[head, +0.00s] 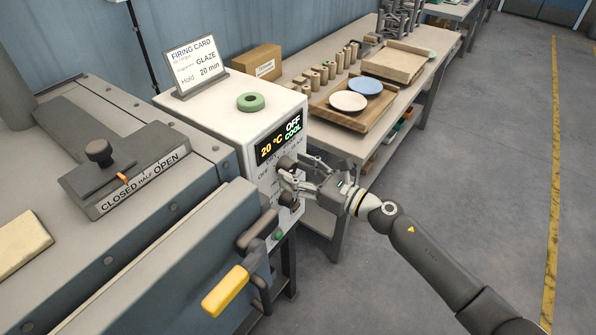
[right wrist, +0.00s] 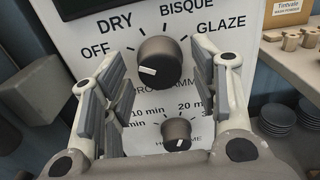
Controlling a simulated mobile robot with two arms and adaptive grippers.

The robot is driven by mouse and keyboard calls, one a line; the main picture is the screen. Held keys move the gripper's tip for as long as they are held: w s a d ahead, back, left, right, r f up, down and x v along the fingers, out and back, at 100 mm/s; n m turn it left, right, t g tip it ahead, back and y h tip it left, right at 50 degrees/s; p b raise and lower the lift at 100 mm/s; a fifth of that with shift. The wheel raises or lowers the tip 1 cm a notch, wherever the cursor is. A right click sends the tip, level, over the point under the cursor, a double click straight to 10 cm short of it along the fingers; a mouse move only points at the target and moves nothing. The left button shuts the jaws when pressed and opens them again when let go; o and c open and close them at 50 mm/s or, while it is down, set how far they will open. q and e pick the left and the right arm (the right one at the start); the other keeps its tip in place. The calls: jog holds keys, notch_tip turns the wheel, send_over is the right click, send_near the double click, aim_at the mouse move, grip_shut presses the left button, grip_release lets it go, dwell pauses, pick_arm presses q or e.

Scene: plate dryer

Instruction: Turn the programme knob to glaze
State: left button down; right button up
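The programme knob (right wrist: 160,58) is dark and round, on a white panel labelled OFF, DRY, BISQUE and GLAZE. Its white mark lies at its lower left, on the side towards OFF; GLAZE is to its upper right. The display (head: 279,141) on the control box (head: 225,115) reads 20 °C, OFF, COOL. My right gripper (right wrist: 157,78) is open, one finger on each side of the programme knob, with gaps visible. In the head view the right gripper (head: 291,175) is at the box's front and partly hides the knobs. My left gripper is not in view.
A smaller hold-time knob (right wrist: 176,131) sits below the programme knob. A firing card (head: 195,66) reading GLAZE, 20 min, and a green ring (head: 251,102) are on the box. A yellow-handled latch (head: 226,291) is nearby. The table (head: 325,137) with plates stands behind.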

jog(key=c, duration=0.8)
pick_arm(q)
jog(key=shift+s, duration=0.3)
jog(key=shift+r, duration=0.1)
pick_arm(e)
jog(key=shift+m, duration=0.4)
jog(key=m+p, duration=0.1)
jog(key=m, duration=0.3)
jog(key=shift+m, duration=0.4)
jog(key=m+p, duration=0.2)
jog(key=m, duration=0.3)
jog(key=m+p, duration=0.2)
jog(key=m, duration=0.4)
jog(key=shift+r+m+p, duration=0.1)
jog(key=shift+m+p, duration=0.3)
jog(key=m+p, duration=0.1)
jog(key=m, duration=0.2)
pick_arm(q)
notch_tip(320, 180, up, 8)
jog(key=p, duration=0.1)
pick_arm(e)
jog(key=shift+m, duration=1.7)
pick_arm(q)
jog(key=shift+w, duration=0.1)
